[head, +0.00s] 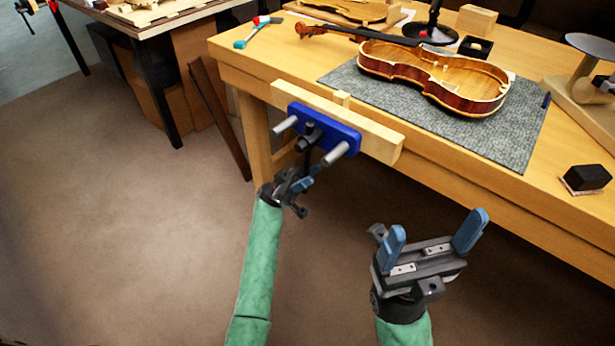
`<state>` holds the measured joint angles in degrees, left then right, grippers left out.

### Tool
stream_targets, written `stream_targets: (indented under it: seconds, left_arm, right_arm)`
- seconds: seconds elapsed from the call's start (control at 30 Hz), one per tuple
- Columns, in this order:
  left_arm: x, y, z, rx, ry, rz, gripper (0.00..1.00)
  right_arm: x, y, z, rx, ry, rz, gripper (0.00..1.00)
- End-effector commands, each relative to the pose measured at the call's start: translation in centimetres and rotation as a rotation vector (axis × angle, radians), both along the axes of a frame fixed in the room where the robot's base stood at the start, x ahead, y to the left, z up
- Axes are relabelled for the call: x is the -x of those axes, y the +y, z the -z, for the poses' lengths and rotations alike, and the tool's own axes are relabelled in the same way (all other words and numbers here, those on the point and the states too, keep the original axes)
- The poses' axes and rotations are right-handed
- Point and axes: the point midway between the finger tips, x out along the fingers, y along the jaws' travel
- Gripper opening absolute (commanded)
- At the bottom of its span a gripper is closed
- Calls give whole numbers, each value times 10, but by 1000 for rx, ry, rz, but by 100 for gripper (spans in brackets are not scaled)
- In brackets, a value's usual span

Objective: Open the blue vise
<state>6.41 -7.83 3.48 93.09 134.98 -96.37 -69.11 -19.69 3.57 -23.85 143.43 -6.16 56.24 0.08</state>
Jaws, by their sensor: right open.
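The blue vise (338,133) is fixed to the front edge of the wooden bench, with a pale wooden jaw board (385,146) along its back. Two grey rods and a dark central screw with a handle stick out of its front. My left gripper (306,182) is just in front of and below the screw, at the dark handle. Whether its fingers touch or grip the handle cannot be made out. My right gripper (434,238) is open and empty, with its blue fingers wide apart, in front of the bench to the right of the vise.
A violin body without its top (440,78) lies on a grey mat (505,150) on the bench (440,160). A black block (587,178) sits near the bench's right front. A second table (145,25) stands at the upper left. The floor to the left is clear.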

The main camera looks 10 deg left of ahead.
Motion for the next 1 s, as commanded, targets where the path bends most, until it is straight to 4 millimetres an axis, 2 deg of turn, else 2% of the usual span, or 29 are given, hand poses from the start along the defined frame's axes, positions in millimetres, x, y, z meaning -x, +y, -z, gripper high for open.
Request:
stream_targets:
  seconds: [0.47, 0.8, 1.0]
  left_arm:
    - [0, 4, 5, -1, -1, 1, 33]
    - [-10, 32, 42, 0, -1, 2, 33]
    - [-14, 44, 57, 0, -1, 1, 33]
  right_arm:
    - [0, 0, 3, -1, 7, 0, 81]
    - [-1, 1, 4, -4, 3, -9, 81]
    - [-1, 3, 3, -8, -1, -16, 81]
